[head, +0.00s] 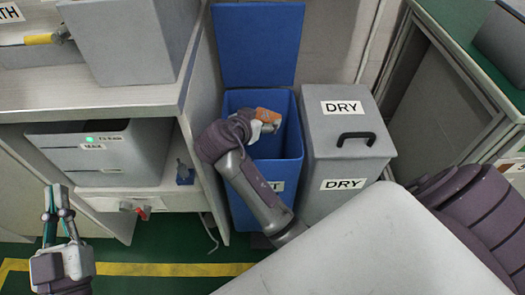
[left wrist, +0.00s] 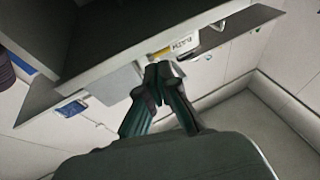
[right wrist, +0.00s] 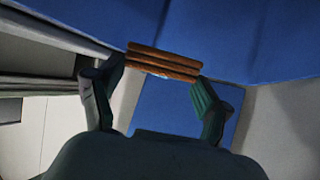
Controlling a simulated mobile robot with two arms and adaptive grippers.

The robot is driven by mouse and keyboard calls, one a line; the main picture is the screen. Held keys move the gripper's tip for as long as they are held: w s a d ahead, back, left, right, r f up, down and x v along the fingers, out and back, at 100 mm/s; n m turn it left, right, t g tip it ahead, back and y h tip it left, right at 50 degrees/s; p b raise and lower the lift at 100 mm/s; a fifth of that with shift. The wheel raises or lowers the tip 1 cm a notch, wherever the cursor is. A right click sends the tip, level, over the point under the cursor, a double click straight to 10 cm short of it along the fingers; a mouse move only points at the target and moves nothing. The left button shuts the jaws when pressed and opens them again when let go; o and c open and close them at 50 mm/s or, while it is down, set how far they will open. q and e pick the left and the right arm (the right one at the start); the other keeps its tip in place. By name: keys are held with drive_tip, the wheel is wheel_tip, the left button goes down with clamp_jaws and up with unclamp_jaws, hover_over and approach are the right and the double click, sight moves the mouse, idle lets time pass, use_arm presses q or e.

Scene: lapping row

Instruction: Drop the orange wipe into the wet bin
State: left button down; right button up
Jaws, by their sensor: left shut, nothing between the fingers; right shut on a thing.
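The orange wipe (head: 268,115) is over the open mouth of a blue bin (head: 277,172). The bin's front label is mostly hidden by my right arm; only a final T shows. My right gripper (head: 259,123) is shut on the wipe; in the right wrist view the folded wipe (right wrist: 163,63) spans between the two fingertips, with blue behind it. My left gripper (head: 55,188) is shut and empty, low at the left in front of the bench; its fingertips meet in the left wrist view (left wrist: 158,70).
The blue lid (head: 261,45) stands open behind the bin. A grey closed bin marked DRY (head: 343,150) with a black handle stands close on the right. A bench (head: 100,100) with a grey drawer unit (head: 105,155) is at left. Yellow-lined green floor lies in front.

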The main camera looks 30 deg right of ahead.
use_arm(q)
drive_tip(key=shift+s+r+t+h, duration=0.2)
drive_tip(key=shift+r+t, duration=0.1)
drive_tip(key=shift+r, duration=0.2)
drive_tip(key=shift+s+r+t+h, duration=0.2)
drive_tip(key=shift+r+t, duration=0.1)
drive_tip(key=shift+r, duration=0.15)
use_arm(e)
drive_tip(key=shift+f, duration=0.25)
drive_tip(key=o, duration=0.8)
drive_tip(key=shift+r, duration=0.15)
use_arm(q)
wheel_tip(320, 180, up, 29)
drive_tip(key=p, duration=2.8)
drive_tip(key=shift+f, duration=0.2)
use_arm(e)
drive_tip(key=a+r+n+t+y, duration=0.1)
drive_tip(key=r+n, duration=0.1)
drive_tip(key=r, duration=0.8)
drive_tip(key=s+a+r+n+t+y, duration=0.1)
drive_tip(key=a+r+n+t+y, duration=0.1)
drive_tip(key=r, duration=0.9)
drive_tip(key=a+r+n+t+y, duration=0.1)
drive_tip(key=r+n+t+y, duration=0.1)
drive_tip(key=r, duration=0.8)
drive_tip(key=shift+s+a+r+n, duration=0.2)
drive_tip(key=shift+a+r+n, duration=0.05)
drive_tip(key=shift+r+n, duration=0.15)
